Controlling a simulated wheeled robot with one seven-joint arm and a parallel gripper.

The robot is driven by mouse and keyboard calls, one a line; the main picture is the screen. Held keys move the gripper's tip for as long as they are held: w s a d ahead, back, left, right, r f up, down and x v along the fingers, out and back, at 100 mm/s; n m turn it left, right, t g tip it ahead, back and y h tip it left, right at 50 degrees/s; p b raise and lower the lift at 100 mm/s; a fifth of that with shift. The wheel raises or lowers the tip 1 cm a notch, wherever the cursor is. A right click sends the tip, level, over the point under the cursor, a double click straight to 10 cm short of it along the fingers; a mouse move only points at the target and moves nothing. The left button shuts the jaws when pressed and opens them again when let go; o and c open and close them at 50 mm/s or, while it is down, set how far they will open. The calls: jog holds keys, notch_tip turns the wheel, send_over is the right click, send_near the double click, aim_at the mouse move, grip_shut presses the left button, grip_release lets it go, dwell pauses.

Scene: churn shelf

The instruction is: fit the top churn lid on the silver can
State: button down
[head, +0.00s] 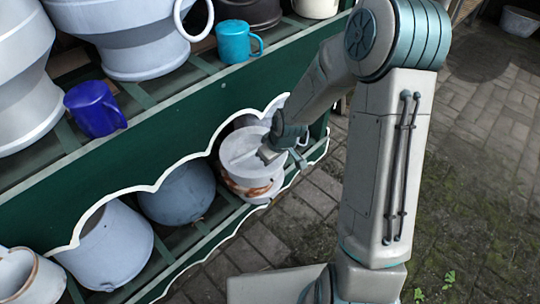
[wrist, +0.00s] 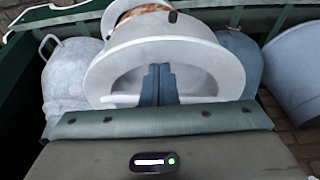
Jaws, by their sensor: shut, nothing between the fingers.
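A pale grey round lid (head: 240,150) with a bar across its recessed top sits on a pale can with a rusty brown band (head: 250,188), on the lower shelf. The wrist view shows the lid's wide rim (wrist: 205,52) and part of the can's brown band (wrist: 145,12) beyond it. I cannot tell whether the lid is fully seated. My gripper (head: 268,154) is at the lid's right side in the head view. In the wrist view its fingertips (wrist: 159,70) are together and empty, in front of the recess. Contact with the bar is unclear.
The green shelf's scalloped white edge (head: 150,187) hangs just above the lid. A blue-grey round vessel (head: 180,193) and a pale bucket (head: 108,246) stand to the left. A blue mug (head: 95,108) and a turquoise mug (head: 235,42) stand on the upper shelf. Paving at right is open.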

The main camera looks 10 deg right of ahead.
jog(key=shift+r, duration=0.15)
jog(key=shift+r+p, duration=0.5)
jog(key=shift+p, duration=0.1)
jog(key=p+v, duration=0.8)
jog(key=shift+s+r, duration=0.25)
jog(key=shift+r, duration=0.05)
jog(key=shift+d, duration=0.2)
jog(key=s+d+r+m+p, duration=0.2)
jog(key=s+r+p, duration=0.4)
jog(key=r, duration=0.8)
jog(key=s+d+r+m+h+p, duration=0.1)
jog(key=s+r+p, duration=0.5)
jog(key=r, duration=0.8)
jog(key=s+d+r+m+h+p, duration=0.1)
jog(key=s+d+r+m+p, duration=0.3)
jog(key=r, duration=1.1)
jog(key=s+m+p, duration=0.1)
jog(key=s+p, duration=0.2)
jog(key=p, duration=0.3)
